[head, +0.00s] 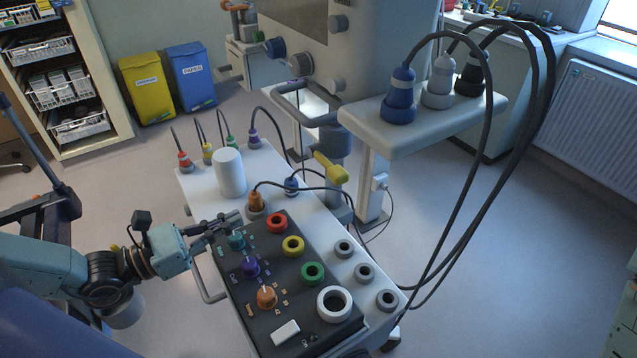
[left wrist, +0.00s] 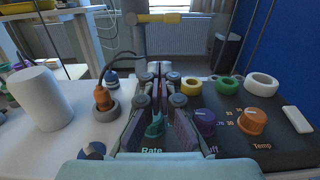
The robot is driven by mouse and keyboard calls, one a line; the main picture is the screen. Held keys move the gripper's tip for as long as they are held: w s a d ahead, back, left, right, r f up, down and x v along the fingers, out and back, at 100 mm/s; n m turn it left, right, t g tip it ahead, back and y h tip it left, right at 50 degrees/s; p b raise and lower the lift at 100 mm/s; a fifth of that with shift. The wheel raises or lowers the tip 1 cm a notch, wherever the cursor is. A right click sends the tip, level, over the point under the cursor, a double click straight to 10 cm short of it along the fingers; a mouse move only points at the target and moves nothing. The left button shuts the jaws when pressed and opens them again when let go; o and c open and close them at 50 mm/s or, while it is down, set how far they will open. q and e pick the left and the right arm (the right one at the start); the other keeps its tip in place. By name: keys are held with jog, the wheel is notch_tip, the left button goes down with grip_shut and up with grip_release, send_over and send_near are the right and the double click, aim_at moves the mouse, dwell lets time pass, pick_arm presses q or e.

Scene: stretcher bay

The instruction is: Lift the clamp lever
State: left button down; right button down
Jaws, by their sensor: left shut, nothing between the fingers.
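A yellow lever (head: 328,168), which looks like the clamp lever, sits on a grey-blue post behind the white cart. In the left wrist view the yellow lever (left wrist: 160,18) lies roughly level at the top, beyond the fingertips. My left gripper (head: 238,217) is shut and empty, above the cart's panel near the teal knob (head: 236,241). It is well left of the lever and apart from it. In the left wrist view the fingers (left wrist: 157,72) point toward the post. My right gripper is out of view.
The black panel (head: 262,318) has coloured knobs and ring sockets. A white cylinder (head: 229,173) and an orange plug (head: 256,202) stand behind my left gripper. A cable from the plug runs toward the lever. A shelf (head: 425,125) with plugs and hanging cables is at right.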

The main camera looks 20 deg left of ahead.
aim_at(326, 164)
pick_arm(q)
jog(key=shift+b+x, duration=0.75)
jog(key=b+x, duration=0.2)
jog(key=x, duration=0.2)
jog(key=shift+w+d+f+b, duration=0.2)
jog(key=shift+d+b, duration=0.1)
jog(key=shift+b, duration=0.1)
jog(key=shift+w+d+b, duration=0.3)
jog(key=shift+w+b, duration=0.15)
jog(key=shift+b, duration=0.15)
jog(key=shift+w+d+r+b, duration=0.25)
jog(key=shift+w+d+b, duration=0.1)
jog(key=shift+w+d, duration=0.15)
jog(key=shift+b+x, duration=0.45)
jog(key=shift+x, duration=0.45)
jog(key=shift+w+d, duration=0.2)
jog(key=shift+w, duration=0.15)
jog(key=shift+b+x, duration=0.55)
jog(key=shift+x, duration=0.3)
jog(key=b+x, duration=0.1)
jog(key=x, duration=0.4)
jog(key=shift+w+d+r, duration=0.15)
jog(key=shift+w+d, duration=0.1)
jog(key=shift+w, duration=0.05)
jog(key=shift+a, duration=0.1)
